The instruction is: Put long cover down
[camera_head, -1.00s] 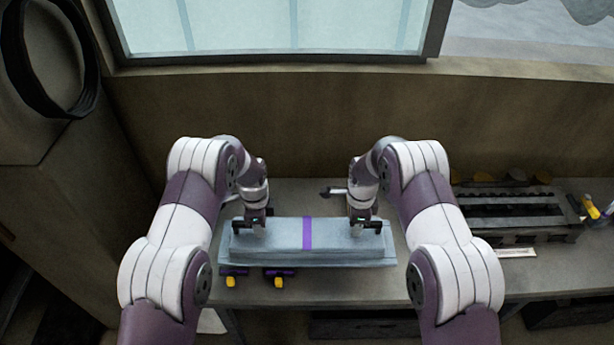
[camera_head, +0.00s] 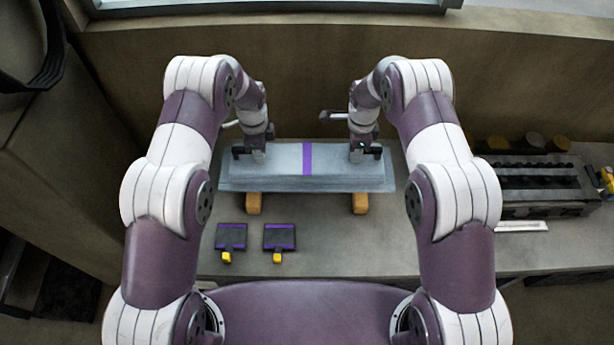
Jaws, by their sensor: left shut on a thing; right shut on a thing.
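The long cover (camera_head: 270,162) is a grey-blue slab with a purple stripe across its middle. It lies level over the bench (camera_head: 315,240), above two orange-yellow blocks (camera_head: 253,204) (camera_head: 360,204) that show under its front edge. I cannot tell whether it touches them. My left gripper (camera_head: 253,150) is shut on the cover near its left end. My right gripper (camera_head: 363,150) is shut on it near its right end. The cover's back edge is partly hidden by my grippers.
Two dark pads with purple bands and yellow tabs (camera_head: 231,237) (camera_head: 280,237) lie on the bench in front of the cover. A dark engine block (camera_head: 540,185) stands at the right, with a white strip (camera_head: 521,226) before it. A wall rises behind the bench.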

